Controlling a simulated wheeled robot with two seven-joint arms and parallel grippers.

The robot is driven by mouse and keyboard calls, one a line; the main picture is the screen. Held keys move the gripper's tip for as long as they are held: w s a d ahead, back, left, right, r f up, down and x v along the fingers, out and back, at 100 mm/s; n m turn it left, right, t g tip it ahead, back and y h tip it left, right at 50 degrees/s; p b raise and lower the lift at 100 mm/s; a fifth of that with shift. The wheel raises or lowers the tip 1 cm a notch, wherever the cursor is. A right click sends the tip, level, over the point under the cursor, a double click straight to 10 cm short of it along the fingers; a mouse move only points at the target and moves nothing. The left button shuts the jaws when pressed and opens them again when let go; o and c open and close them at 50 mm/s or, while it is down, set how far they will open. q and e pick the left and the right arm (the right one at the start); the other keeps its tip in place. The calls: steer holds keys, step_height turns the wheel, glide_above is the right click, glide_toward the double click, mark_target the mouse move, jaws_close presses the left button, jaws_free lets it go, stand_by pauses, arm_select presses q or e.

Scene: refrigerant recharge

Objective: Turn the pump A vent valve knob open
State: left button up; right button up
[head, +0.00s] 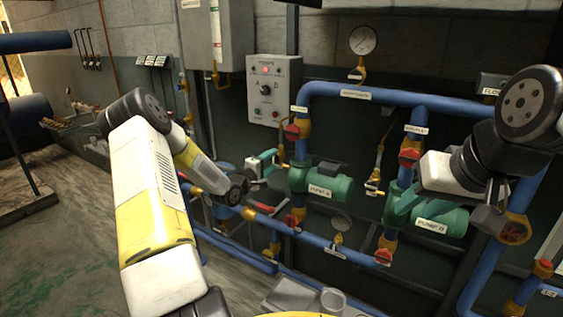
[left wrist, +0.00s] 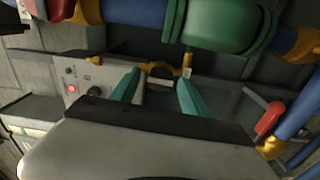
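Pump A (head: 320,185) is a green labelled pump on blue pipes in the middle of the head view. Its green body also shows at the top of the left wrist view (left wrist: 215,22). A thin brass vent fitting (head: 282,152) stands just left of the pump; its knob is too small to make out. My left gripper (head: 268,162) is left of pump A, close to this fitting. In the left wrist view its teal fingers (left wrist: 158,92) are apart, with brass pipework (left wrist: 187,62) beyond them and nothing visibly held.
A grey control box (head: 268,90) with a lit red lamp hangs above and behind my left gripper. Red-handled valves (head: 292,132) sit on the blue pipes around the pumps. A gauge (head: 362,40) stands above. A grey tray (head: 290,297) is low in front. Floor at left is clear.

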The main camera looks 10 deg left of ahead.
arm_select(q)
steer(key=v, duration=0.7)
steer(key=shift+r, duration=0.1)
